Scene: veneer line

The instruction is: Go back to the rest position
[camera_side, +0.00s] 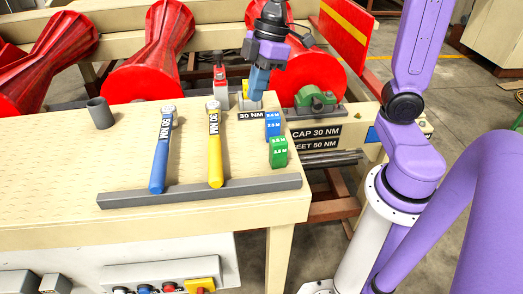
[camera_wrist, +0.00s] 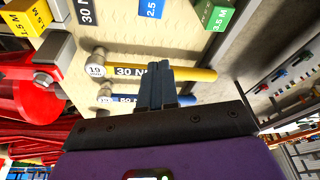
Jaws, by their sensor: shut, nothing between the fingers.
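In the wrist view the dark blue fingers (camera_wrist: 158,84) are together, in front of part of the yellow-handled wrench (camera_wrist: 203,74). In the side view that wrench (camera_side: 215,150) and the blue-handled wrench (camera_side: 160,155) lie side by side, their lower ends at a grey rail. The blue wrench is partly hidden in the wrist view. In the side view a yellow block (camera_side: 243,101) is partly behind the fingertips; I cannot tell whether they touch it.
Blue (camera_side: 272,123) and green (camera_side: 279,152) blocks stand near the bench's right edge. A grey cup (camera_side: 100,113) stands at the left. The grey rail (camera_side: 200,191) lines the front. Red rollers (camera_side: 150,50) and a red panel (camera_side: 348,32) are behind.

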